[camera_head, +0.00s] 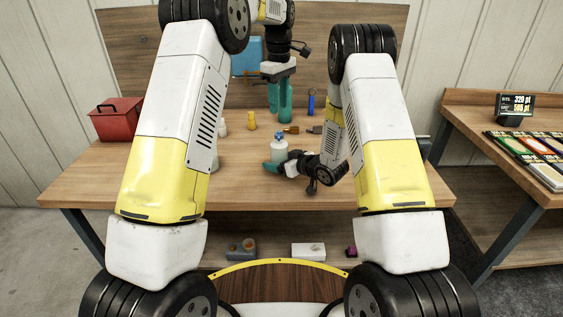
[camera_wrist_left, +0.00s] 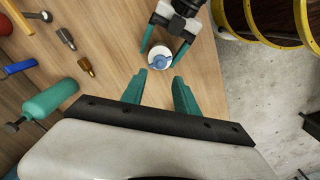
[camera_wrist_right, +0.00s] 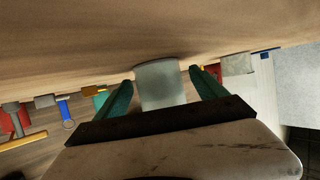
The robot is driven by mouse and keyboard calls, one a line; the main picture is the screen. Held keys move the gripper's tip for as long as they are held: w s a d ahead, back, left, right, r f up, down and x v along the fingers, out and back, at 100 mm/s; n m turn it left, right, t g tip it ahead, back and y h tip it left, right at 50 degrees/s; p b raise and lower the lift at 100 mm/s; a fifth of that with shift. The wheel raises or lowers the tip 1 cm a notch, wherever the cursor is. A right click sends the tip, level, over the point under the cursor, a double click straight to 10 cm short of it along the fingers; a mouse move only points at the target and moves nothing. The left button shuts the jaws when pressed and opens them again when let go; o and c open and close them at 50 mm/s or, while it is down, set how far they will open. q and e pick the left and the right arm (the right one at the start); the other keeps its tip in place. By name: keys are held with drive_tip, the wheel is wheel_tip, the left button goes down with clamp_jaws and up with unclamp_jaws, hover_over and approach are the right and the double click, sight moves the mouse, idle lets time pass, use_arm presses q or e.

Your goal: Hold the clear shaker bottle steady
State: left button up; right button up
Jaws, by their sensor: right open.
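The clear shaker bottle (camera_head: 279,151) stands upright on the workbench with a blue cap. The left wrist view shows it from above (camera_wrist_left: 159,58). My right gripper (camera_head: 278,167) is low beside it, open, with a finger on either side. In the right wrist view the pale translucent bottle body (camera_wrist_right: 160,86) sits between the teal fingers, with a gap visible at the sides. My left gripper (camera_head: 280,100) is higher and farther back, pointing down. Its fingers are apart and empty in the left wrist view (camera_wrist_left: 159,80), with the bottle beyond the tips.
A red toolbox (camera_head: 116,119) stands at the bench's left. A teal cylinder (camera_wrist_left: 48,100) lies in the left wrist view. The bench front is mostly clear.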

sight(279, 131)
drive_tip(key=c, duration=1.6)
use_arm(q)
drive_tip(key=o, duration=0.7)
drive_tip(key=shift+r+n, duration=0.1)
drive_tip(key=shift+n, duration=0.2)
use_arm(e)
drive_tip(key=shift+o, duration=0.2)
use_arm(q)
drive_tip(key=shift+o, duration=0.5)
drive_tip(key=n, duration=0.1)
drive_tip(key=r+n, duration=0.1)
drive_tip(key=n, duration=0.2)
drive_tip(key=shift+r, duration=0.25)
wheel_tip(279, 131, down, 11)
drive_tip(key=n, duration=0.2)
drive_tip(key=shift+f+n, duration=0.1)
drive_tip(key=shift+n, duration=0.2)
